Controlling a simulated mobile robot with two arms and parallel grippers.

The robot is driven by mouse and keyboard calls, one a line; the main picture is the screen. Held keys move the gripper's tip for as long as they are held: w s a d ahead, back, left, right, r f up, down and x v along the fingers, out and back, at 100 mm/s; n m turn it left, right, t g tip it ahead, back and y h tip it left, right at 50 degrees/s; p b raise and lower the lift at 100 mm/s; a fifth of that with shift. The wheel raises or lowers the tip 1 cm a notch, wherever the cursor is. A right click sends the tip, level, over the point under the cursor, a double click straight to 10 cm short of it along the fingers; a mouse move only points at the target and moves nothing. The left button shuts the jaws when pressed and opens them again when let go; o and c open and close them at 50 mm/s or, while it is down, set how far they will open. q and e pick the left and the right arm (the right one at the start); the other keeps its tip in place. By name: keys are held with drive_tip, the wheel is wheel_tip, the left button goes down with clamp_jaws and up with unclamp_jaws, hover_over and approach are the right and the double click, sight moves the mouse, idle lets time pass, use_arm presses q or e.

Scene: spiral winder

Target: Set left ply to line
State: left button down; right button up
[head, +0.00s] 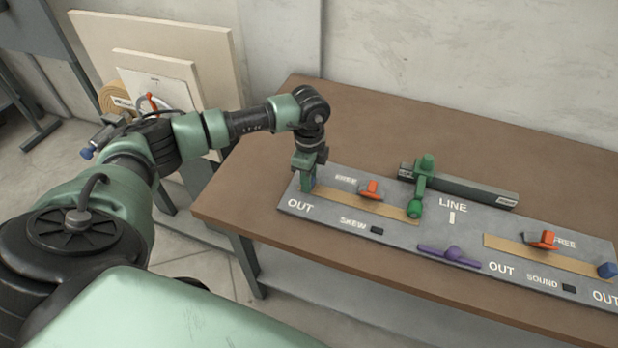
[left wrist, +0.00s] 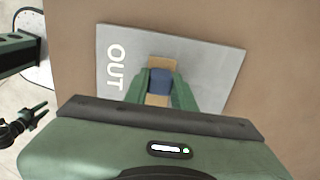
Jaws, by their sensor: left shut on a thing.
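The left ply (head: 345,203) is a tan strip on the left half of a grey panel (head: 330,226), between the OUT mark and the LINE mark (head: 452,217). My left gripper (head: 307,188) points down at the strip's outer end, near OUT. In the left wrist view, its green fingers are shut on a blue block (left wrist: 160,82) on the tan strip. The gripper hides this block in the head view. An orange lever (head: 371,189) marked FREE sits over the left strip.
A purple handle (head: 450,257) lies at the front. The right strip (head: 510,247) has an orange lever and a blue block (head: 607,270). The table (head: 365,120) behind is clear.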

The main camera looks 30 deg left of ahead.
sight(340, 196)
use_arm(q)
drive_tip(key=shift+d, duration=0.1)
use_arm(e)
drive_tip(key=shift+d, duration=0.1)
idle(0.6)
